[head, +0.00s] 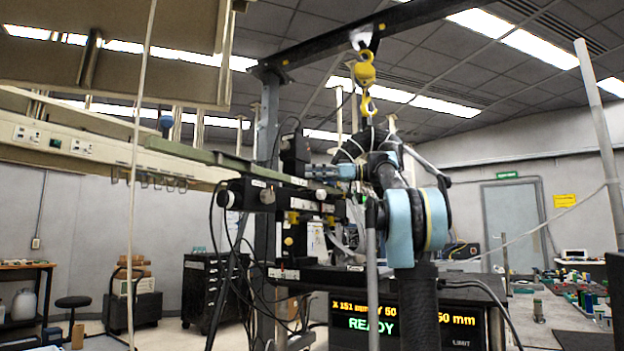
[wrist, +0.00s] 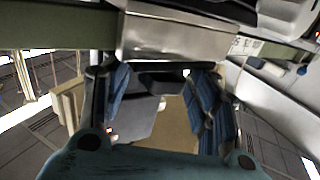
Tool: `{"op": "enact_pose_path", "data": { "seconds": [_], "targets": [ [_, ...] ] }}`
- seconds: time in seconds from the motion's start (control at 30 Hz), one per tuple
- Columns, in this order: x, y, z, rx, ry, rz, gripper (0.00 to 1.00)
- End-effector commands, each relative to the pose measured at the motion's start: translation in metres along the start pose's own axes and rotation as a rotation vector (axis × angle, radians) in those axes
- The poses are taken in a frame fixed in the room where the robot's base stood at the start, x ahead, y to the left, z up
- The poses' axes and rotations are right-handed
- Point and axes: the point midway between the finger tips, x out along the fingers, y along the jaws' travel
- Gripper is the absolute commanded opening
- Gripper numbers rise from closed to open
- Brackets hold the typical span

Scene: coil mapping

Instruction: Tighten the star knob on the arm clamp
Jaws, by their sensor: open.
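My gripper (head: 310,172) points left in the head view, its blue fingers beside the dark stage assembly (head: 290,200). In the wrist view my gripper (wrist: 163,105) is open, with one ribbed blue finger on each side. The green beam (head: 215,160) also runs left from the assembly in the head view. A dark grey shape shows between the fingers under the block. I cannot tell whether it is the star knob, and I cannot make out the clamp clearly.
A yellow hoist hook (head: 366,100) hangs above my arm from a dark overhead beam (head: 350,40). A display (head: 365,318) reading READY stands below. Black cables hang left of the assembly. A cluttered bench (head: 570,310) is at right, and a black drawer cabinet (head: 205,290) at left.

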Motion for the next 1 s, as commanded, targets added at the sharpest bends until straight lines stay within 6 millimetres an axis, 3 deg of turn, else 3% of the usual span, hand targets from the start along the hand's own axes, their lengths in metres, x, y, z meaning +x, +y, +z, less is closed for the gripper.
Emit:
{"op": "enact_pose_path", "data": {
  "seconds": [0.4,0.47,0.6,1.0],
  "targets": [
    [0.0076,-0.0002,0.0000,0.000,0.000,0.000,0.55],
    [0.0075,-0.0002,0.0000,0.000,0.000,0.000,0.43],
    [0.0073,-0.0001,0.0000,0.000,0.000,0.000,0.12],
    [0.0059,-0.0002,0.0000,0.000,0.001,0.037,0.10]
  ]
}}
